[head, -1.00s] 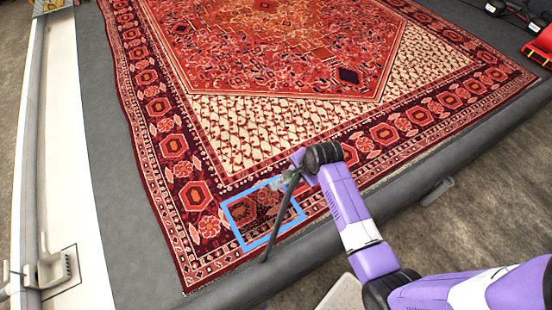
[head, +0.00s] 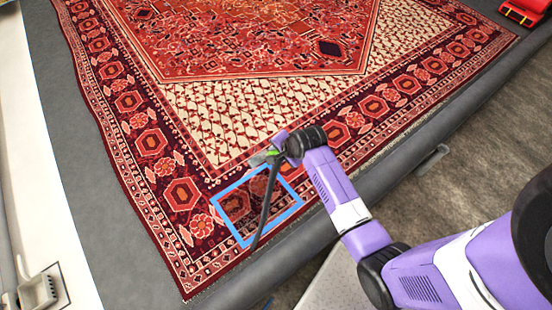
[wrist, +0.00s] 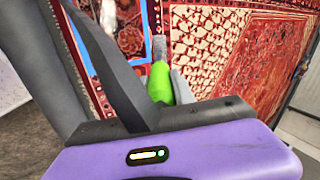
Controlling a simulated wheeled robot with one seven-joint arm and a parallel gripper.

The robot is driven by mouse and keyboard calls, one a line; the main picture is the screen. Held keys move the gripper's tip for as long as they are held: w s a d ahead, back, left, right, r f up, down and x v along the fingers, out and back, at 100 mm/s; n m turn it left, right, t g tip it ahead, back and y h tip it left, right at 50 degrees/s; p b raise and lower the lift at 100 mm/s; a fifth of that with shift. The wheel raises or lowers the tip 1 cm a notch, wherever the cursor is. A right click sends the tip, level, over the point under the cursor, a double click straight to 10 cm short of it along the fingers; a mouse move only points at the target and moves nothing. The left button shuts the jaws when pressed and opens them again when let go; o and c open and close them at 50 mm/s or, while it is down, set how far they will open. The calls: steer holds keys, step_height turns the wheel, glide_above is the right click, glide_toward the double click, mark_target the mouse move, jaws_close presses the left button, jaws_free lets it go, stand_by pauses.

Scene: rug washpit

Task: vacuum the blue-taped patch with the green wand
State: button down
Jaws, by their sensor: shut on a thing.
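The blue-taped patch (head: 279,216) is a tilted square outline of blue tape near the front corner of the red patterned rug (head: 200,110). Blue tape also shows at the upper left of the wrist view (wrist: 83,40). My gripper (head: 272,156) is over the patch's far edge and is shut on the green wand (wrist: 160,84). A little of the wand's green shows in the head view (head: 260,158). Its grey end points away from me in the wrist view. A dark hose-like length hangs from my gripper across the patch. I cannot tell whether the wand touches the rug.
The rug lies on a grey platform (head: 75,190) with a rounded front edge. A pale ledge with a grey fixture (head: 40,291) is at the left. A red object (head: 525,10) stands at the far right.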

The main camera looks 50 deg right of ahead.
step_height(320, 180, down, 8)
steer(key=b, duration=0.7)
steer(key=shift+w+r, duration=0.1)
steer(key=shift+w, duration=0.05)
